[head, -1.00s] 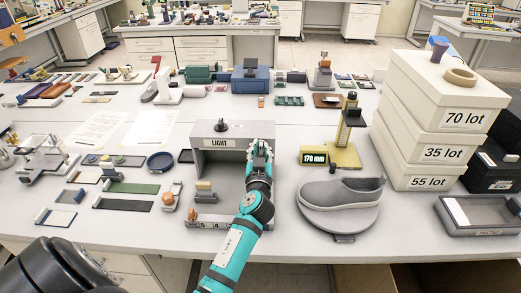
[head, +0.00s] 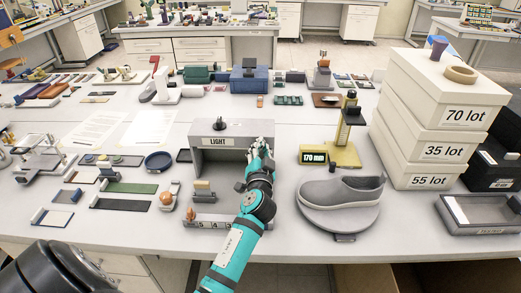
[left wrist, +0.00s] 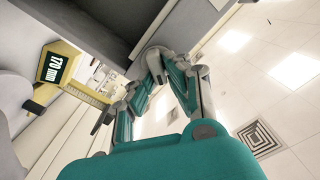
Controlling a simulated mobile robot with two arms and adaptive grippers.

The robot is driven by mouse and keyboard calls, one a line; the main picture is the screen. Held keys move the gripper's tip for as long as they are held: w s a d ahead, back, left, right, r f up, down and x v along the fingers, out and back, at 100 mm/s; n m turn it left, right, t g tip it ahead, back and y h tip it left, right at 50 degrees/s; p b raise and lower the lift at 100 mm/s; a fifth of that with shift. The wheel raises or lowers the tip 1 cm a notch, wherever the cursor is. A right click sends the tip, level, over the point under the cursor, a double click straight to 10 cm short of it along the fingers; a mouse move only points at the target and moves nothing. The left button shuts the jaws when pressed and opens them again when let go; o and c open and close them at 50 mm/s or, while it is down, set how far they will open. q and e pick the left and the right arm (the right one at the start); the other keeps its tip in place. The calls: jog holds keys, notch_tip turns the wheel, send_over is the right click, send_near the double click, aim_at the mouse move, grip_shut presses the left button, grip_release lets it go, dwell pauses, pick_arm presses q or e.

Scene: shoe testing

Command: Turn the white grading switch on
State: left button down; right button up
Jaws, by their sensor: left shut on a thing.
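The grey light box (head: 240,128), with a LIGHT label on its front, stands in the middle of the table. My left gripper (head: 262,148) is at the box's right front edge, with its teal arm reaching up from below. In the left wrist view, the gripper (left wrist: 155,58) is shut at the edge of the box (left wrist: 135,22), beside its dark opening. It is shut on a small part there, taken to be the white grading switch. The fingers hide most of this part, so its position cannot be read. My right gripper is not in view.
A grey shoe (head: 340,188) sits on a round stand right of my arm. A yellow gauge (head: 345,155) reading 170 mm stands behind it. White boxes (head: 435,120) are stacked at the right. Small trays and samples cover the table's left.

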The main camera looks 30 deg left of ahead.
pick_arm(q)
jog(key=m, duration=0.7)
jog(key=m+p, duration=0.1)
jog(key=m, duration=0.3)
jog(key=shift+w+d+f, duration=0.15)
jog(key=shift+d+f, duration=0.05)
jog(key=shift+f, duration=0.15)
dwell(0.3)
jog(key=c, duration=1.3)
grip_release()
jog(key=shift+f, duration=0.1)
